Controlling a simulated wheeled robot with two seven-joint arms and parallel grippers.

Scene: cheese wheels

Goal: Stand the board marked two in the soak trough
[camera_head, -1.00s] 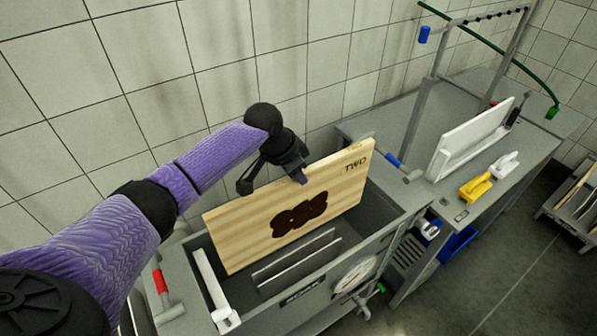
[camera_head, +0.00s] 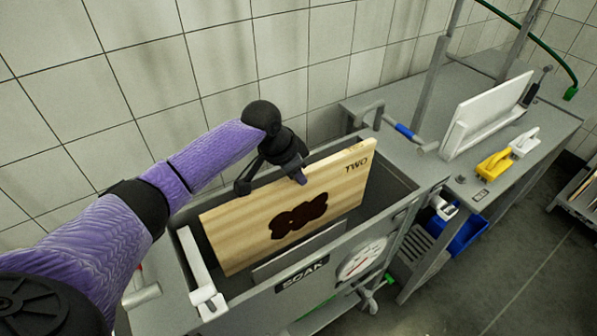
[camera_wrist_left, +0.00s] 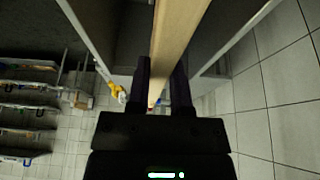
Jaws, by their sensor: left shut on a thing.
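The wooden board marked TWO (camera_head: 335,195) has a dark brown stain on its face. It stands on its long edge, slightly tilted in the picture, with its lower part inside the grey soak trough (camera_head: 398,192) labelled SOAK. My left gripper (camera_head: 272,182) is shut on the board's top edge. In the left wrist view the board (camera_wrist_left: 178,45) runs edge-on between the two fingers (camera_wrist_left: 166,88). A grey divider (camera_head: 300,250) stands in front of the board and hides its lower edge, so I cannot tell whether it touches the trough floor. My right gripper is not in view.
A white bar (camera_head: 200,270) lies across the trough's left end. A dial (camera_head: 362,260) is on its front. To the right, a bench carries a white board (camera_head: 487,115), a yellow brush (camera_head: 494,164) and a white brush (camera_head: 524,142). The tiled wall is close behind.

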